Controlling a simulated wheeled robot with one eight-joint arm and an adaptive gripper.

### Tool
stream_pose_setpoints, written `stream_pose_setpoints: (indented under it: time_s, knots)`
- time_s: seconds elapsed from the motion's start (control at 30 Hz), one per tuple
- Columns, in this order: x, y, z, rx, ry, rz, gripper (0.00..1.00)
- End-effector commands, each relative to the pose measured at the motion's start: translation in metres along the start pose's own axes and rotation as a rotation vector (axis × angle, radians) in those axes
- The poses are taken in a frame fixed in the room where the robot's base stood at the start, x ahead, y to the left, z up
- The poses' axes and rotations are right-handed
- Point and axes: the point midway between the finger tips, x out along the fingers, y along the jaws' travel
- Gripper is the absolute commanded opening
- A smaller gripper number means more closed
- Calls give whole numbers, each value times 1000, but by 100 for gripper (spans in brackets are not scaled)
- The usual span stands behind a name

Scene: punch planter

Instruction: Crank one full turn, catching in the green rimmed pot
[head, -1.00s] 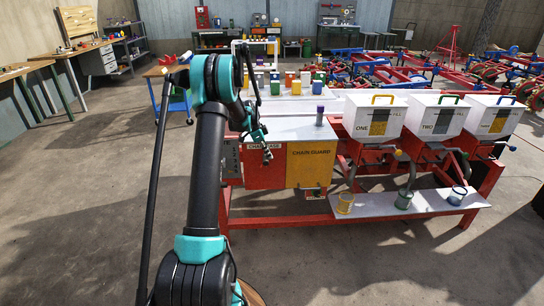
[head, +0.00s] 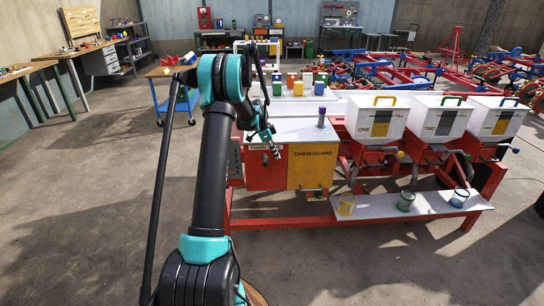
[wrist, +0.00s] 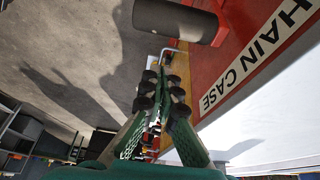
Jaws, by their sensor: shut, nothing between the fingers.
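In the head view, the green rimmed pot (head: 406,202) stands on the low grey shelf, in front of hopper TWO (head: 437,118). A yellow pot (head: 346,206) is to its left and a blue rimmed pot (head: 459,198) to its right. My gripper (head: 274,148) is in front of the red chain case (head: 258,172), away from the pots. In the wrist view, my gripper (wrist: 161,85) is shut and empty. A dark cylindrical grip (wrist: 175,21), apparently the crank handle, lies just beyond the fingertips, with a bent metal rod (wrist: 169,51) beside it. The gripper appears apart from it.
The yellow chain guard (head: 312,168) is right of the chain case. Hopper ONE (head: 377,117) and a third hopper (head: 493,118) flank TWO. The floor (head: 350,265) in front is clear.

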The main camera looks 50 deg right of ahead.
Motion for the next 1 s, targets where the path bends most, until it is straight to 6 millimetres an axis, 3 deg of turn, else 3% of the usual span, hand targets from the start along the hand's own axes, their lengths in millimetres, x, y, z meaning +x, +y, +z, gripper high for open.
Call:
stream_pose_setpoints:
  time_s: [0.3,0.5,1.0]
  knots:
    - [-66,0,6,-2,1,-2,0]
    - [-91,0,9,-3,1,-1,0]
    - [-101,1,12,-10,0,-4,0]
